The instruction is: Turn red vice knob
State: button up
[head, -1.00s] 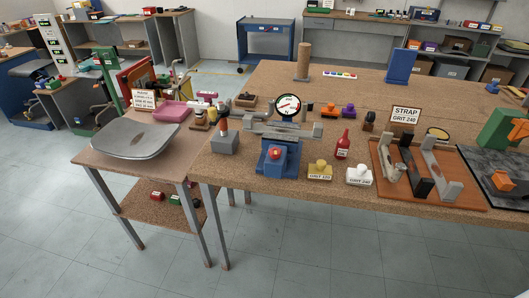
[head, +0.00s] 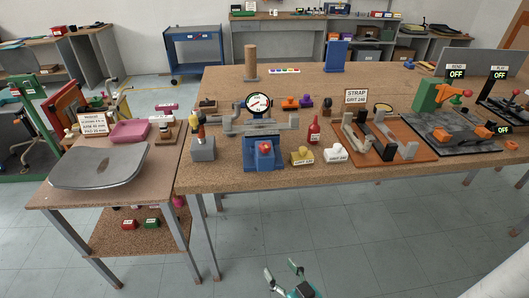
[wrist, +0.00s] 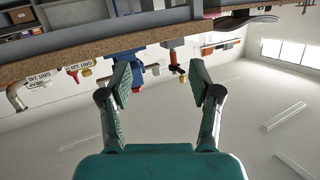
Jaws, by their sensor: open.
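The red vice knob (head: 265,148) is on the front of a blue vice (head: 263,160) with grey jaws, near the front edge of the workbench. A round dial gauge (head: 258,104) stands just behind the vice. My gripper (head: 282,270) is low in front of the bench, well apart from the vice, with its fingers spread and nothing between them. In the wrist view, which looks upside down, the open fingers (wrist: 160,80) point toward the bench edge.
A red bottle (head: 314,131), a yellow block (head: 302,156) and a white block (head: 336,152) stand right of the vice. A grey block (head: 202,149) stands left. A side table with a metal pan (head: 100,168) is at left. The floor before the bench is clear.

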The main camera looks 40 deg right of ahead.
jog(key=w+d+r+t, duration=0.1)
jog(key=w+d+r, duration=0.6)
jog(key=w, duration=0.4)
jog(key=n+t+y, duration=0.2)
jog(key=n, duration=0.1)
send_near(269, 149)
jog(key=w, duration=1.2)
jog(key=shift+d, duration=0.25)
jog(key=c, duration=1.2)
